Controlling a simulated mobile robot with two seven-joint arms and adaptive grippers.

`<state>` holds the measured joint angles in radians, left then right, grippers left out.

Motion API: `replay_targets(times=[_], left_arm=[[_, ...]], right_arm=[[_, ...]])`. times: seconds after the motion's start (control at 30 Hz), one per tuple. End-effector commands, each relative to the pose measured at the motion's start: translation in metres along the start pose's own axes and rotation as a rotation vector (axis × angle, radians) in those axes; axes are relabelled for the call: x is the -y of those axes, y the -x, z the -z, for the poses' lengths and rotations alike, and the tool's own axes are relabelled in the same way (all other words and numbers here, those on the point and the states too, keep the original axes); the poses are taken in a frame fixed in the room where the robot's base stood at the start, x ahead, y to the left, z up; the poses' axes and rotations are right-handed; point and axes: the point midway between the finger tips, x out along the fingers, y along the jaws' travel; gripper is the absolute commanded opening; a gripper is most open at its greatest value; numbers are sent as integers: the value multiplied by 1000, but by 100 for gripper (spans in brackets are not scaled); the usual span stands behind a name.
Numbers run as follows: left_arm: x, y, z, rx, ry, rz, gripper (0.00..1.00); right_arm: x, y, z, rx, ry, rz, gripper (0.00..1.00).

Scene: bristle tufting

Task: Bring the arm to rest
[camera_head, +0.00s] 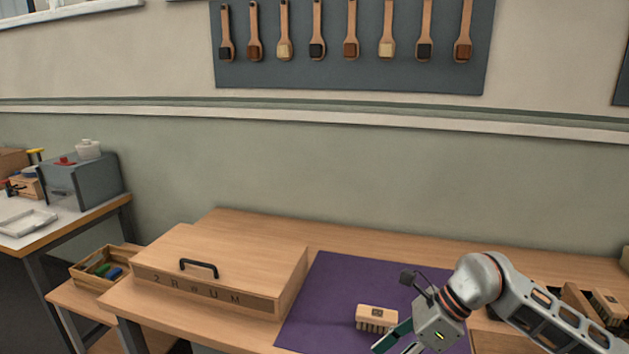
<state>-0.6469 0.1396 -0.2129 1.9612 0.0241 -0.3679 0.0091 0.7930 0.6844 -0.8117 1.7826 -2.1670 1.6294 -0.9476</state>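My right arm comes in from the right, and its gripper (392,348) points down and left over the front of the purple mat (330,285). Its two fingers show apart with nothing seen between them, though the lower tip is cut by the bottom edge of the picture. A wooden brush block (377,313) with pale bristle tufts on its front side sits on the mat, just left of and beyond the gripper. Whether a finger touches it cannot be told. My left gripper is not in view.
A closed wooden box (225,260) with a black handle stands left of the mat. At the right, a wooden holder (577,300) with another brush block (608,303) is partly behind my arm. A crate (85,275) sits on a lower bench at left. The mat's back left is clear.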

Motion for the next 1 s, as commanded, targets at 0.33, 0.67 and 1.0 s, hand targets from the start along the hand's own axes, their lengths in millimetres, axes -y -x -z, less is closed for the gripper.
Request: replay_targets(times=[0.33, 0.67, 1.0], left_arm=[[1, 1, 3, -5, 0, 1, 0], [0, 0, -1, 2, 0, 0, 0], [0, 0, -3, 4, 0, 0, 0]], right_arm=[[-99, -48, -93, 612, -410, -377, 47], [-64, -19, -92, 1228, -1294, -671, 47], [-27, -81, 101, 1586, -2438, -725, 47]])
